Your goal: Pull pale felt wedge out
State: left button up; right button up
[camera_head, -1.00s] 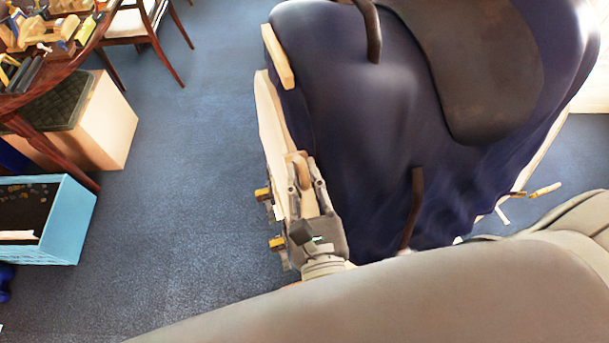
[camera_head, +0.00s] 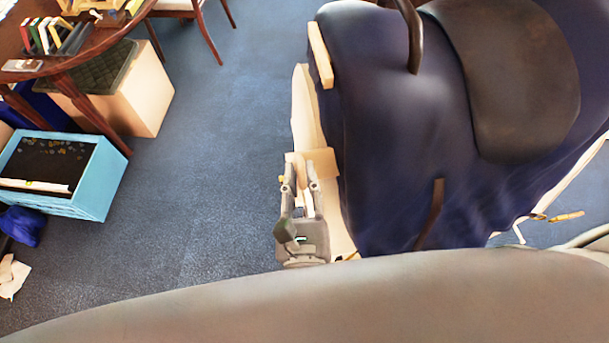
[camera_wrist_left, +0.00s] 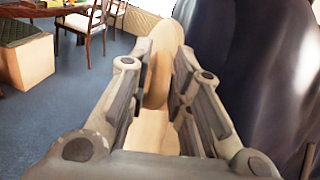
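My left gripper (camera_head: 301,183) is beside the left side of the dark blue draped form (camera_head: 385,130). Its fingers are closed around a pale tan piece that looks like the felt wedge (camera_head: 298,164). The piece also shows between the finger pads in the left wrist view (camera_wrist_left: 160,72), with a rounded end pointing away from the gripper. A flat tan block (camera_head: 322,162) shows just right of the fingertips; I cannot tell whether it joins the held piece. My right gripper is not in view.
A dark saddle part (camera_head: 520,85) lies on the blue form. A pale board (camera_head: 304,105) runs along its left side, below a pale strip (camera_head: 320,55). Blue carpet (camera_head: 220,150) is clear to the left. A light-blue crate (camera_head: 98,185) stands farther left.

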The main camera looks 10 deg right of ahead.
pick_arm(q)
jog(key=shift+w, duration=0.1)
jog(key=s+a, duration=0.1)
jog(key=s, duration=0.6)
jog(key=shift+s, duration=0.25)
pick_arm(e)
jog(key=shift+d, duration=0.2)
